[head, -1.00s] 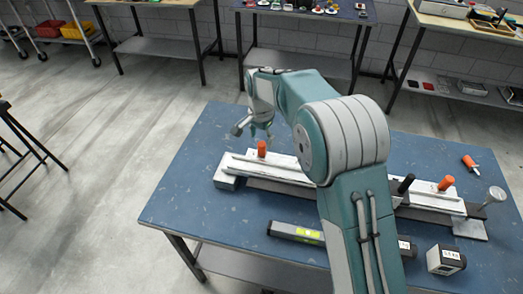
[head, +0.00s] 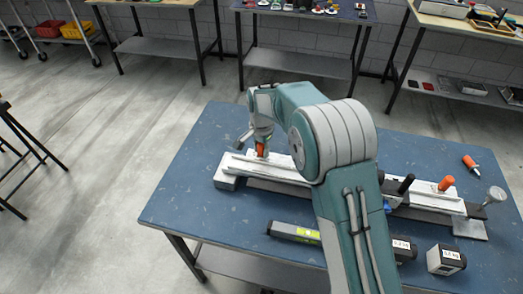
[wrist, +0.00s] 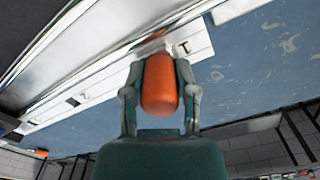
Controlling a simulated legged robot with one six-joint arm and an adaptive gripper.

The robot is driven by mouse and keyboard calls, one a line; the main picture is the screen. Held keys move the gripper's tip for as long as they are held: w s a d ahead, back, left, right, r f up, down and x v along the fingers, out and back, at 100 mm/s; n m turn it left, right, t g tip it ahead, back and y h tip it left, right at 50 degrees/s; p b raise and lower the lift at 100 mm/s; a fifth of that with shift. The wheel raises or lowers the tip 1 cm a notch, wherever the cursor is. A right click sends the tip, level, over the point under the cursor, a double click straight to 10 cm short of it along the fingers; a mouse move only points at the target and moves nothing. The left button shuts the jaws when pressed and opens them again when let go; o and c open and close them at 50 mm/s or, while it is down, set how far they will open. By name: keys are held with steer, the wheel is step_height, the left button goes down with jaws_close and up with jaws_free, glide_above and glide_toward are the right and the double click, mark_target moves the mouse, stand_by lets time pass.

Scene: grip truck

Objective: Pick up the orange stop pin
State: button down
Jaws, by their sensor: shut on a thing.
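An orange pin (head: 261,150) stands at the left part of a long white rail (head: 240,164) on the blue table. My gripper (head: 262,143) has come down over it from above. In the wrist view the orange pin (wrist: 160,88) sits between the two fingers of my gripper (wrist: 161,76), one on each side, and they are shut on it. Its lower end meets the rail, close to a dark T-shaped mark. Whether it is still seated there is hard to tell.
A second orange pin (head: 446,184) and a black knob (head: 405,184) stand on the rail's right part. An orange-and-white item (head: 470,162) lies behind. A level (head: 293,233) and a labelled block (head: 446,259) are in front. The table's left side is clear.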

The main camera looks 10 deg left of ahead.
steer(key=shift+r, duration=0.1)
steer(key=shift+r, duration=0.25)
step_height(320, 180, up, 2)
steer(key=shift+r, duration=0.15)
steer(key=s+d+r, duration=0.7)
steer(key=s+r, duration=0.3)
steer(key=s, duration=0.2)
step_height(320, 180, up, 8)
steer(key=shift+f, duration=0.25)
stand_by(0.6)
steer(key=shift+s, duration=0.1)
